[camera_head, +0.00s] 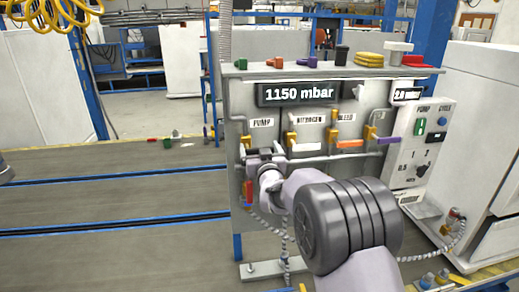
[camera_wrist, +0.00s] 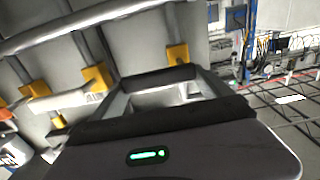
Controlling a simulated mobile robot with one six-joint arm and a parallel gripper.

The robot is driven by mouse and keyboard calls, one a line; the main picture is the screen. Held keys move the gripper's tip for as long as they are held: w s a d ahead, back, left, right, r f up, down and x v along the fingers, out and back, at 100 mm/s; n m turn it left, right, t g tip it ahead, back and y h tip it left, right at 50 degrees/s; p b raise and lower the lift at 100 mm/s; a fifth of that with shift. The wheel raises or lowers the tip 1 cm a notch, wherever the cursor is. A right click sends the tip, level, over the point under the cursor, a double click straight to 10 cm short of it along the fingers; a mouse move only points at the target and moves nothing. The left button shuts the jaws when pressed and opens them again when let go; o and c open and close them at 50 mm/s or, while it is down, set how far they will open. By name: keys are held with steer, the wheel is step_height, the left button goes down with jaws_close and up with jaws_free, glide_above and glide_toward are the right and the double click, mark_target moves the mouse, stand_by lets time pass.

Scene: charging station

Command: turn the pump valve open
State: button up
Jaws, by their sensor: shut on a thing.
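The pump valve's yellow body (camera_head: 247,141) sits under the PUMP label on the grey panel. It also shows in the wrist view (camera_wrist: 177,54), just beyond my fingers. My gripper (camera_head: 265,156) is at the pump valve, in front of the panel's left part. In the wrist view my gripper (camera_wrist: 160,96) is shut on the pump valve's handle, of which only a pale part shows between the dark finger pads. The fingers hide most of the handle, so its exact angle cannot be told. The display (camera_head: 297,93) reads 1150 mbar.
Just to the right are the nitrogen valve's white handle (camera_head: 305,147) and the bleed valve's orange handle (camera_head: 350,144). A purple handle (camera_head: 388,140) is farther right. A horizontal pipe runs below the valves. The floor left of the panel is open.

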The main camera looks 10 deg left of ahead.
mark_target(249, 149)
steer(key=n+b, duration=0.2)
steer(key=r+n+b, duration=0.1)
steer(key=shift+s+a+n+b, duration=0.1)
steer(key=shift+a+n+b, duration=0.2)
steer(key=shift+n, duration=0.1)
steer(key=n+b, duration=0.1)
steer(key=n, duration=0.1)
steer(key=a+r+n, duration=0.1)
steer(key=n, duration=0.2)
steer(key=shift+s+a+r+b, duration=0.15)
steer(key=shift+s+b, duration=0.05)
steer(key=shift+b, duration=0.15)
steer(key=n, duration=0.1)
steer(key=a+n, duration=0.1)
steer(key=n, duration=0.3)
steer(key=shift+s+a+r+p, duration=0.2)
steer(key=shift+r+p, duration=0.1)
steer(key=shift+p, duration=0.1)
steer(key=shift+s+a+f+n+p, duration=0.1)
steer(key=shift+a+n+p, duration=0.25)
steer(key=shift+n, duration=0.7)
steer(key=shift+s+a+f+n+p, duration=0.1)
steer(key=shift+a+n+p, duration=0.2)
steer(key=shift+n, duration=0.75)
steer(key=o, duration=1.8)
steer(key=shift+o, duration=0.2)
steer(key=v, duration=1.7)
steer(key=shift+s, duration=0.25)
